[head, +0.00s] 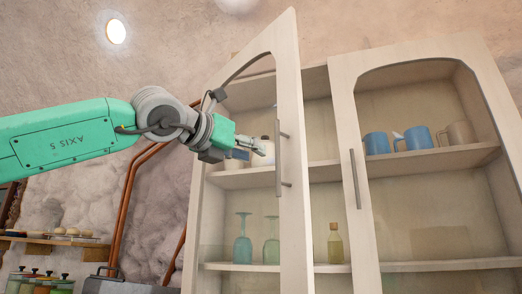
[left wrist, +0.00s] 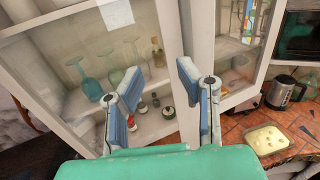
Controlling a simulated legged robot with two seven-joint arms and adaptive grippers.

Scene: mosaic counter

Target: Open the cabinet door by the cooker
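The pale wall cabinet (head: 325,120) has two arched doors. Its left door (head: 292,80) stands ajar, with its right edge swung out towards me and a gap beside the right door. The left door's vertical bar handle (head: 279,160) is on its right side. The right door (head: 345,110) looks shut, with its handle (head: 355,180) at its left edge. My left gripper (head: 265,148) is just left of the left door's handle, apparently apart from it. In the left wrist view, its blue-padded fingers (left wrist: 158,88) are apart, with nothing between them. My right gripper is not in view.
Blue mugs (head: 412,138), green glasses (head: 243,240) and a bottle (head: 335,242) stand on the shelves. Copper pipes (head: 128,205) run left of the cabinet. The left wrist view shows a kettle (left wrist: 280,92) and a yellow-filled dish (left wrist: 266,140) on the tiled counter.

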